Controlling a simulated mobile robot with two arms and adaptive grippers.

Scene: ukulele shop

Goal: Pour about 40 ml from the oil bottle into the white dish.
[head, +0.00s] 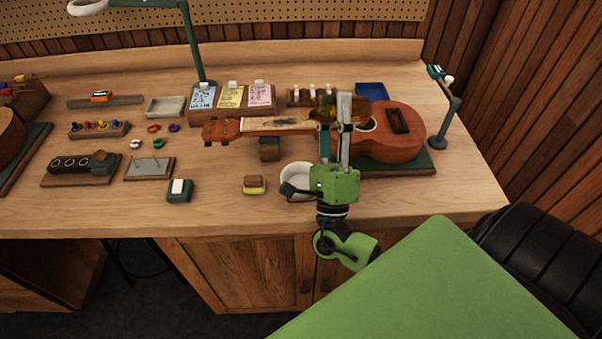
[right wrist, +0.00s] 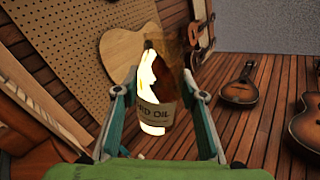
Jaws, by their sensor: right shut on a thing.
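The amber oil bottle (head: 325,104) is between the fingers of my right gripper (head: 336,112), above the bench. In the right wrist view the bottle (right wrist: 157,85), with a pale label ending in "OIL", sits between the two fingers of the gripper (right wrist: 163,95). It looks tilted against the room, but its exact lean is hard to tell. The white dish (head: 291,172) stands near the bench's front edge, below and left of the bottle; my gripper's body hides its right side. I see no stream of oil. My left gripper is out of view.
A ukulele (head: 400,140) lies behind my gripper on a green mat (head: 425,167). A small brown and yellow block (head: 254,184) lies left of the dish. A lamp post (head: 195,45) and card holder (head: 203,102) stand behind. Bare bench shows at the front right.

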